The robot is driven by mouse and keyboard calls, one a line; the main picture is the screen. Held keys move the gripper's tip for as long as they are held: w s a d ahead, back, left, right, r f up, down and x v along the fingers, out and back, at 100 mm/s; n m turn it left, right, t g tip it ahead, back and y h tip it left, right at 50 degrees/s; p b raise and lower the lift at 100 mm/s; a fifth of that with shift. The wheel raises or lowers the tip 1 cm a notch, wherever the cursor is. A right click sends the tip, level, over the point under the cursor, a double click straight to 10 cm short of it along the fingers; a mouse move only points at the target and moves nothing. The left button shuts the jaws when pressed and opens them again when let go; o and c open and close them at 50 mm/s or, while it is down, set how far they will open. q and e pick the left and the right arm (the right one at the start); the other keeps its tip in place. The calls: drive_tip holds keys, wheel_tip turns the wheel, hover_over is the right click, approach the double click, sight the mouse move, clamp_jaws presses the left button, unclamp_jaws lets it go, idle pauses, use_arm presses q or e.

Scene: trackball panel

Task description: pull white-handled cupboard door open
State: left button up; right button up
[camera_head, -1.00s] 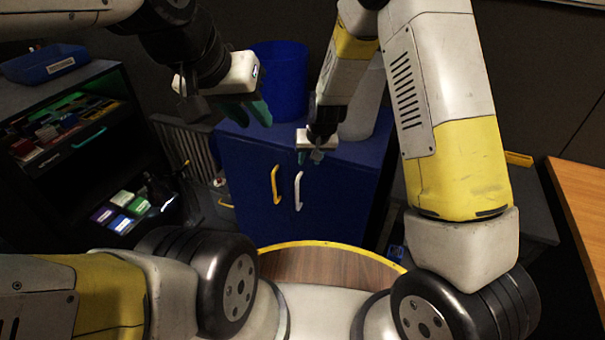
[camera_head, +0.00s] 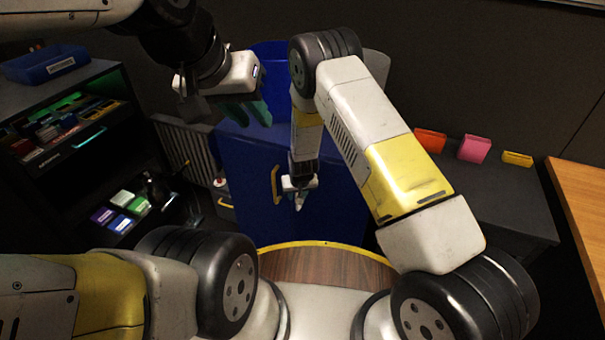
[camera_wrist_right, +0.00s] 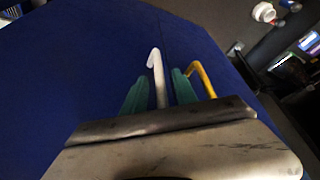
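The blue cupboard (camera_head: 245,165) stands ahead with its doors shut. The white handle (camera_wrist_right: 157,75) is upright on one door; in the head view my right gripper (camera_head: 300,188) mostly covers it. In the right wrist view the white handle stands between the two green fingers of my right gripper (camera_wrist_right: 160,92), which are apart, with narrow gaps seen beside it. I cannot tell how deep the handle sits between them. My left gripper (camera_head: 250,112) is open and empty, above the cupboard's left top edge.
A yellow handle (camera_head: 276,185) is on the neighbouring door, just beside my right gripper; it shows close by in the wrist view (camera_wrist_right: 203,80). A blue bin (camera_head: 270,62) stands on the cupboard. A dark shelf (camera_head: 100,75) is at left, and a grey table (camera_head: 500,205) with small coloured bins at right.

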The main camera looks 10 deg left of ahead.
drive_tip(key=shift+f, duration=0.2)
drive_tip(key=shift+c, duration=0.4)
clamp_jaws()
idle(1.0)
